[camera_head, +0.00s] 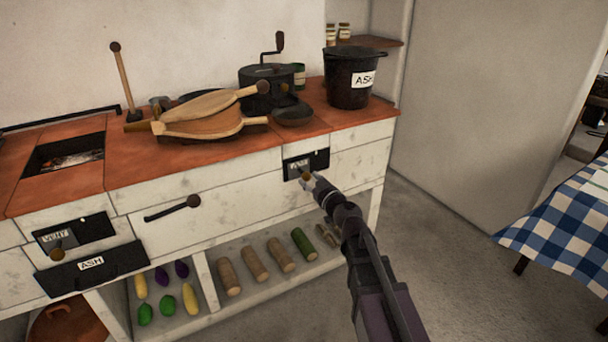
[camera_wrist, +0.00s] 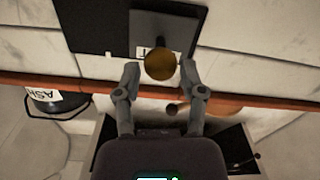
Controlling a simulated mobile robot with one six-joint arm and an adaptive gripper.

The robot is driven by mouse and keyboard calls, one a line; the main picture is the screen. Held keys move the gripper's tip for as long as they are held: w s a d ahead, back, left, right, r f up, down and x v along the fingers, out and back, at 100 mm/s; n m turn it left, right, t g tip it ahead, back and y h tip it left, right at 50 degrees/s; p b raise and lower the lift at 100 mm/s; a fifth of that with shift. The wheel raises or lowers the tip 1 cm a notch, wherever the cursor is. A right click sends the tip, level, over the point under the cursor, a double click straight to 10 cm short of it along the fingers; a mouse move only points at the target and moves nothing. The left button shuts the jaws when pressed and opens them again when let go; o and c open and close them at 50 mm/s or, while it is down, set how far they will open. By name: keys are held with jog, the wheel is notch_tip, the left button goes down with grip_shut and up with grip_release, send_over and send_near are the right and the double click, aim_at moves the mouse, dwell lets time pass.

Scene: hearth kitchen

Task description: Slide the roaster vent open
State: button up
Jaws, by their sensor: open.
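A small black vent panel (camera_head: 318,160) with a white label is set in the white front below the counter, at the right. In the wrist view its lighter grey slide plate (camera_wrist: 185,22) bears a round brass knob (camera_wrist: 160,66). A black stretch (camera_wrist: 90,22) of the panel shows beside the plate. My gripper (camera_head: 309,181) is at this panel. In the wrist view my gripper (camera_wrist: 160,72) is open, with one fingertip on either side of the knob. I cannot tell whether the fingers touch it. The knob partly hides the label.
Another vent (camera_head: 85,231) labelled VENT and a black drawer marked ASH (camera_head: 92,264) are at the left. A bar handle (camera_head: 173,208) sticks out between. Bellows (camera_head: 210,115), a cranked roaster (camera_head: 270,88) and an ash bucket (camera_head: 348,83) stand on the counter. A table (camera_head: 565,215) is at right.

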aim_at(304, 174)
jog(key=shift+x, duration=1.95)
jog(key=shift+c, duration=0.2)
grip_shut()
